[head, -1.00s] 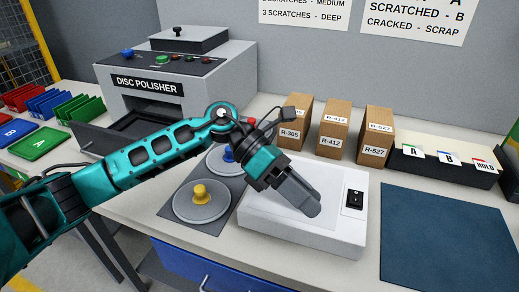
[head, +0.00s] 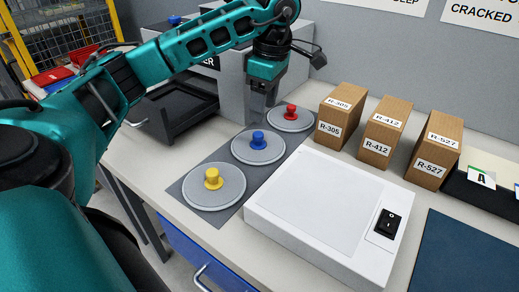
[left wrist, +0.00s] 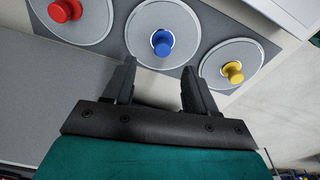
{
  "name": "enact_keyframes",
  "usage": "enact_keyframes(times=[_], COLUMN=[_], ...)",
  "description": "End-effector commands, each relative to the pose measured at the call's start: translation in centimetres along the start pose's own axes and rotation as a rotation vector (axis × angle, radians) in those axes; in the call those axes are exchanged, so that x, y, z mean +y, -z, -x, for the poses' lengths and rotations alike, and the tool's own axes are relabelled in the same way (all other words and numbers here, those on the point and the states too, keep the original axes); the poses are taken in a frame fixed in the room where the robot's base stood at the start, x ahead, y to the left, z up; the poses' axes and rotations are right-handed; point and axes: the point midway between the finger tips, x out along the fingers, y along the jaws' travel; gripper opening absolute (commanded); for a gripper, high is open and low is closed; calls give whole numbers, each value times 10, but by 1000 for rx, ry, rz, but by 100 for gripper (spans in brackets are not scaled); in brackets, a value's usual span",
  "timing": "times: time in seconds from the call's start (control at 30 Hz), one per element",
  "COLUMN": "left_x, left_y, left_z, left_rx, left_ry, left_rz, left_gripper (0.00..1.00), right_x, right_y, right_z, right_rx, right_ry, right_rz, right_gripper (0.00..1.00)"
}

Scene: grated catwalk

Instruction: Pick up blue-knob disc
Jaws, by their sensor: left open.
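The blue-knob disc (head: 247,150) is a flat grey disc with an upright blue knob. It lies on a dark mat (head: 176,190) between the red-knob disc (head: 276,122) and the yellow-knob disc (head: 198,196). My left gripper (head: 260,118) hangs above and behind the blue-knob disc in the head view, pointing down, empty. In the left wrist view, its jaws (left wrist: 158,82) are apart, and the blue-knob disc (left wrist: 182,20) shows just beyond and between the fingertips, not touched. My right gripper is not in view.
A white box with a black switch (head: 300,205) stands right of the mat. Brown boxes (head: 385,135) stand behind it. The disc polisher's dark open tray (head: 175,110) is at the left. A blue mat (head: 465,255) lies at the lower right.

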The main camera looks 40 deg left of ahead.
Motion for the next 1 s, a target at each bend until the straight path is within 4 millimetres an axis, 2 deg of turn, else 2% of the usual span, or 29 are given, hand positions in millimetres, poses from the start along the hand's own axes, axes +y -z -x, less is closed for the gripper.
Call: enact_keyframes(times=[0.1,0.27,0.5,0.6,0.87,1.0], left_x=[0,-1,-5,-5,-5,-5], left_y=[0,1,2,2,2,2], left_z=[-14,-25,-60,-68,-70,-70], left_rx=[1,1,1,0,-1,-1], left_ry=[0,0,3,0,-1,-1], left_rz=[0,0,0,1,0,0], left_gripper=[57,57,57,57,57,44], right_x=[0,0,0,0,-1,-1], right_y=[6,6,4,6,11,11], right_z=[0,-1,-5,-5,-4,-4], right_rx=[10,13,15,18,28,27], right_ry=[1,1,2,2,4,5], right_rz=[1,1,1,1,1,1], right_gripper=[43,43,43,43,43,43])
